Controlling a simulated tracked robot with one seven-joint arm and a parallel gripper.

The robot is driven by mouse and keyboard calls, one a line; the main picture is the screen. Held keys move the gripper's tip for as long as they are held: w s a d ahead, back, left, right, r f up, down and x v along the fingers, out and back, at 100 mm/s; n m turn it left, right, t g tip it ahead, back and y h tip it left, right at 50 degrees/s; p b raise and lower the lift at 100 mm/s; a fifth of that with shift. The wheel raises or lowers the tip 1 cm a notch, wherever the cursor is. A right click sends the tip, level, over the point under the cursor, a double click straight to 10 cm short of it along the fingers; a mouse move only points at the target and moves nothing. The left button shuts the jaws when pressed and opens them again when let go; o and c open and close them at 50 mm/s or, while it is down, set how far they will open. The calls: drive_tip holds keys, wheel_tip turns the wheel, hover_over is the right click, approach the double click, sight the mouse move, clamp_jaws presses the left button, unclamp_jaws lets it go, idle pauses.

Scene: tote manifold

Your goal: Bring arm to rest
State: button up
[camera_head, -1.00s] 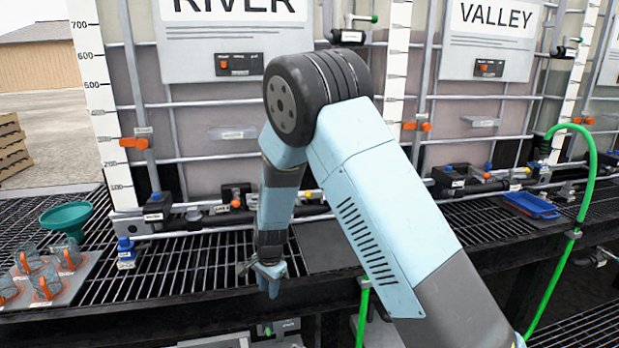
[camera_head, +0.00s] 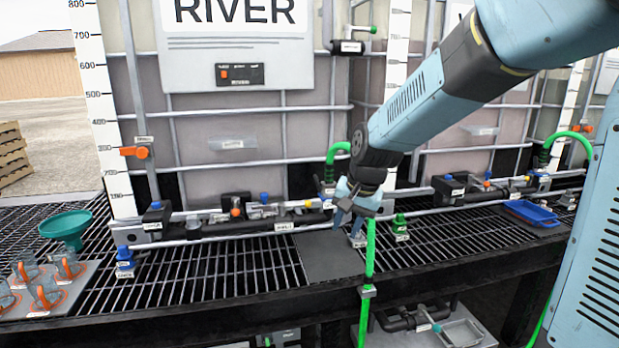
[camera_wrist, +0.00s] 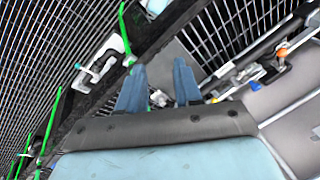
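My gripper (camera_head: 350,222) hangs in front of the RIVER tank (camera_head: 238,120), above the grating near a dark flat plate (camera_head: 330,262). In the wrist view my gripper (camera_wrist: 160,75) shows two blue fingers spread apart with a clear gap and nothing held between them. My arm comes in from the upper right in the head view. A small pale item shows just below the fingers; what it is cannot be told.
A green hose (camera_head: 370,250) runs close beside my gripper and over the bench edge. The pipe manifold with valves (camera_head: 260,212) lies behind.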

drive_tip(key=s+d+r+n+t+h, duration=0.1)
drive_tip(key=s+d+r, duration=0.3)
drive_tip(key=s+d, duration=0.3)
drive_tip(key=s+d+r+n+t+h, duration=0.1)
drive_tip(key=s+d+r, duration=0.4)
drive_tip(key=s, duration=0.8)
drive_tip(key=d+n, duration=0.1)
drive_tip(key=d, duration=0.1)
drive_tip(key=shift+s+d+t, duration=0.15)
drive_tip(key=shift+d+t, duration=0.25)
